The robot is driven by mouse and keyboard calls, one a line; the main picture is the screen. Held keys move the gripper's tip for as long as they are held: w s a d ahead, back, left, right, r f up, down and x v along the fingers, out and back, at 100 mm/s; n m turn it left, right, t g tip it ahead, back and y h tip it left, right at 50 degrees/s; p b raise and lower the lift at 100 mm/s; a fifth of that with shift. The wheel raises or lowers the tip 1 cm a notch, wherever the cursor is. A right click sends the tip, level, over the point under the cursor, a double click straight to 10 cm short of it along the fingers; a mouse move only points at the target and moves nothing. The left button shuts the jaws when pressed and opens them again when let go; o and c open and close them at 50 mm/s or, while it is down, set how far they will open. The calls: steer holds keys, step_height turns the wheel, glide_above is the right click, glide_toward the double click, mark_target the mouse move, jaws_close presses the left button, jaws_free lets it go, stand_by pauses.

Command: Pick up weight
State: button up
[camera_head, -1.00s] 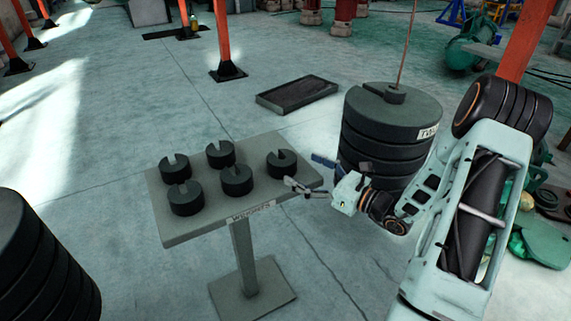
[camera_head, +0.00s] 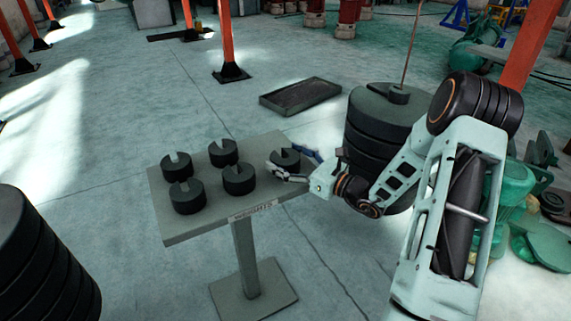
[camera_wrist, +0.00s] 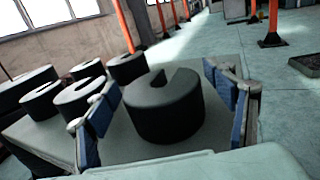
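Several dark slotted weights stand on a small grey pedestal table (camera_head: 185,229). The rightmost weight (camera_head: 285,157) is at the table's right end, partly hidden by my gripper (camera_head: 290,163). In the wrist view this weight (camera_wrist: 165,112) sits upright between the two blue-padded fingers of my gripper (camera_wrist: 162,88), its slot facing away. The fingers are open, with a visible gap on the right side; contact on the left cannot be told. The other weights, such as the front middle one (camera_head: 239,180) and the front left one (camera_head: 187,197), stand left of my gripper.
A tall stack of large dark discs (camera_head: 377,125) with a rope stands behind my arm. Another disc stack (camera_head: 40,260) is at the lower left. A flat black tray (camera_head: 300,96) lies on the floor behind the table. Orange posts (camera_head: 224,38) stand farther back.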

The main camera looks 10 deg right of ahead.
steer(key=c, duration=1.8)
steer(key=shift+r, duration=0.3)
steer(key=shift+c, duration=0.2)
steer(key=shift+w+r, duration=0.1)
